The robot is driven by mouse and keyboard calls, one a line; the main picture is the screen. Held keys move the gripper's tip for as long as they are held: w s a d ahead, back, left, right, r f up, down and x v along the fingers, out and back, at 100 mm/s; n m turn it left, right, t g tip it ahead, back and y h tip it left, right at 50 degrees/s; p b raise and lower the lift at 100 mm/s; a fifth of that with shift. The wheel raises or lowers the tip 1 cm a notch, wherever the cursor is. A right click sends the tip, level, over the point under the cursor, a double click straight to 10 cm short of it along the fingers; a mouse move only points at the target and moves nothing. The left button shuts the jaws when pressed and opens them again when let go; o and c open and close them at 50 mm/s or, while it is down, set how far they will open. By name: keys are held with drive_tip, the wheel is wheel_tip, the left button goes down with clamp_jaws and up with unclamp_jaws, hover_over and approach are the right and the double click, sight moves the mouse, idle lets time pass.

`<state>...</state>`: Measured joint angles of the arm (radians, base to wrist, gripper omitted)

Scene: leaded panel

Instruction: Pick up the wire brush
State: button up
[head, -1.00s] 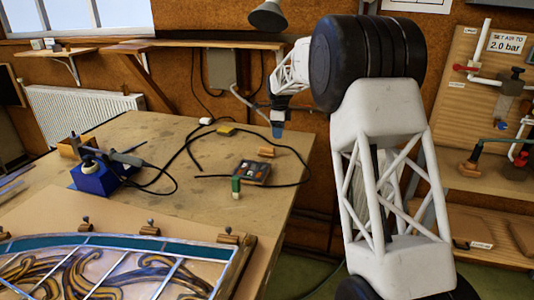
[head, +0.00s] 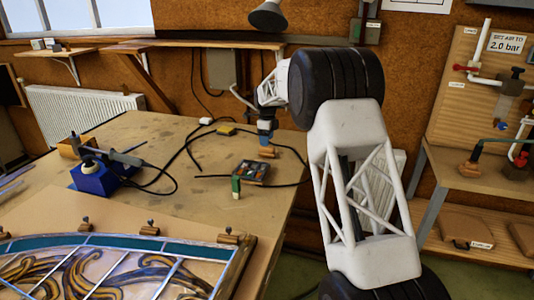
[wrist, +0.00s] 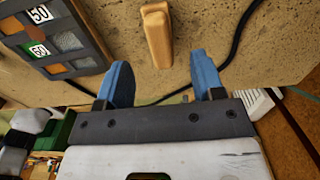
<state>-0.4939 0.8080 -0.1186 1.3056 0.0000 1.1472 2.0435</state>
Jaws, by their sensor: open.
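The wire brush (head: 268,153) shows as a small tan wooden block on the bench, near its far right edge. In the wrist view the wire brush (wrist: 157,33) lies lengthwise, just beyond the gap between my fingers; no bristles show. My gripper (head: 265,137) is close to the brush in the head view, with its blue fingers pointing down. In the wrist view my gripper (wrist: 163,76) is open, with one blue finger on each side of an empty gap. The fingers do not appear to touch the brush.
A compartment tray (head: 251,172) lies close by; the tray (wrist: 60,68) bears labels 50 and 60. A green-topped block (head: 236,187) stands beside it. A black cable (wrist: 243,35) runs near the brush. A blue soldering station (head: 93,180) and leaded panel (head: 120,270) occupy the left and front.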

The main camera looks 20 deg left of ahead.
sight(267, 152)
drive_tip(key=shift+f, duration=0.9)
drive_tip(key=shift+d+f, duration=0.1)
drive_tip(key=shift+f, duration=2.5)
drive_tip(key=c, duration=1)
drive_tip(key=shift+r, duration=0.1)
